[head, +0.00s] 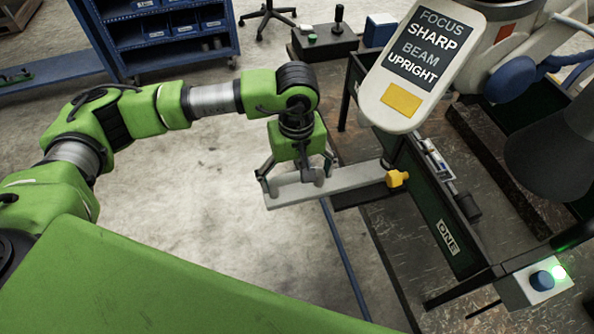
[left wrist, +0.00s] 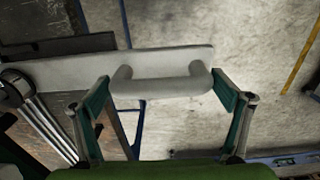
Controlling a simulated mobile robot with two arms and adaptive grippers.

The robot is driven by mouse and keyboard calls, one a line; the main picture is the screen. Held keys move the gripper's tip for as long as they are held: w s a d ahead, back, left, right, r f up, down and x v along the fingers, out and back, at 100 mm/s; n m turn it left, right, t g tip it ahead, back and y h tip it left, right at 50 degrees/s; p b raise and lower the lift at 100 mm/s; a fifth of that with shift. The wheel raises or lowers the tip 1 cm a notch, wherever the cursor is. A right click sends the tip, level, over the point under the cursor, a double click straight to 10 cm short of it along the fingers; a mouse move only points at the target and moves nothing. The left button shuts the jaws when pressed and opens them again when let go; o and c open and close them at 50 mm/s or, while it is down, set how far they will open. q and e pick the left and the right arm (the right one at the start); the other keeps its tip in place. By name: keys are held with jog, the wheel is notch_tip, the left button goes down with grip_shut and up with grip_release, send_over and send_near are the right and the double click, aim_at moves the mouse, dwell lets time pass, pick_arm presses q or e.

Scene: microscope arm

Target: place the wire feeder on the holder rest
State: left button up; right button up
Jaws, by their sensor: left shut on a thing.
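My left gripper (head: 297,180) comes down from above and is shut on the raised handle (left wrist: 165,84) of a long pale grey bar (head: 345,181). In the left wrist view the fingers sit at either end of the handle. The bar reaches right, to a yellow knob (head: 397,179) beside a dark green trough (head: 425,195) marked ONE. A slim silver and dark tool (head: 440,165) lies along the trough; I cannot tell whether it is the wire feeder. I cannot make out the holder rest for certain. My right gripper is out of view.
A pale display panel (head: 415,65) reads FOCUS SHARP, BEAM UPRIGHT and hangs above the trough. A white box with a blue button (head: 542,280) and green light stands at lower right. A blue shelf (head: 165,35) stands at the back. Open floor lies left of the bar.

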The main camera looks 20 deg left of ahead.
aim_at(297, 189)
pick_arm(q)
notch_tip(297, 189, down, 3)
jog(key=shift+d+r+p, duration=0.1)
jog(key=shift+r+p, duration=0.1)
jog(key=shift+p, duration=0.3)
jog(key=shift+f, duration=0.2)
jog(key=o, duration=1.6)
jog(key=shift+f, duration=0.1)
jog(key=shift+o, duration=0.2)
jog(key=shift+s, duration=0.1)
jog(key=shift+r+b, duration=0.3)
jog(key=shift+r, duration=0.1)
notch_tip(297, 189, up, 10)
jog(key=b, duration=0.3)
jog(key=shift+r, duration=0.65)
